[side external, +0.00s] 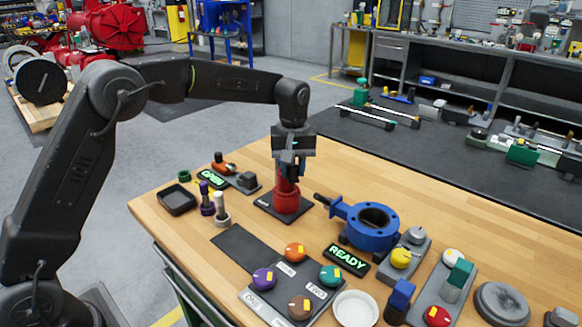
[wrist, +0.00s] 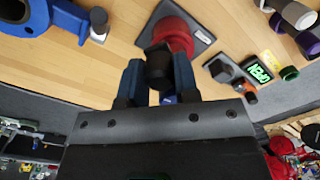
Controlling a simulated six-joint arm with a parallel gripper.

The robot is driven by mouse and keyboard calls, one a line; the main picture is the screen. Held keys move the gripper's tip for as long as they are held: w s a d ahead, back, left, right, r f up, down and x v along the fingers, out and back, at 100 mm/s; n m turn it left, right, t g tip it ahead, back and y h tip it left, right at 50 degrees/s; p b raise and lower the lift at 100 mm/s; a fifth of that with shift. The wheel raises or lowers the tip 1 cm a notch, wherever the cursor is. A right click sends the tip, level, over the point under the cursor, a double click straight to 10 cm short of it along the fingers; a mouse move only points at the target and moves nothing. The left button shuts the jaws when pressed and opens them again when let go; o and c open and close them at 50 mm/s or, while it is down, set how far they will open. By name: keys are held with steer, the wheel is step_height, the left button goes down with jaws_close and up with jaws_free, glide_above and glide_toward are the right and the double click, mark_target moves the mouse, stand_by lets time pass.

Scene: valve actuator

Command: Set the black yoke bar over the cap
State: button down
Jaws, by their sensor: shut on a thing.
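My gripper (side external: 290,172) points down over the red round body (side external: 286,198), which stands on a dark square plate (side external: 268,207). In the wrist view, the blue fingers (wrist: 158,80) are shut on a short black piece (wrist: 158,62), which looks like the black yoke bar seen partly end-on. The red body (wrist: 174,32) shows just beyond this piece. The black piece overlaps the red body in the picture; I cannot tell whether they touch. The fingers and the held piece hide the top of the red body, and I cannot make out the cap.
A blue flanged valve body (side external: 372,222) lies to the right. A lit OPEN sign (side external: 211,179), a black tray (side external: 176,200) and two small posts stand to the left. A READY sign (side external: 347,260) and a panel of coloured knobs (side external: 290,292) are in front. Bare wood lies behind.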

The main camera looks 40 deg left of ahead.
steer(key=shift+w, duration=0.15)
steer(key=c, duration=0.9)
jaws_free()
steer(key=shift+o, duration=0.2)
step_height(320, 180, up, 14)
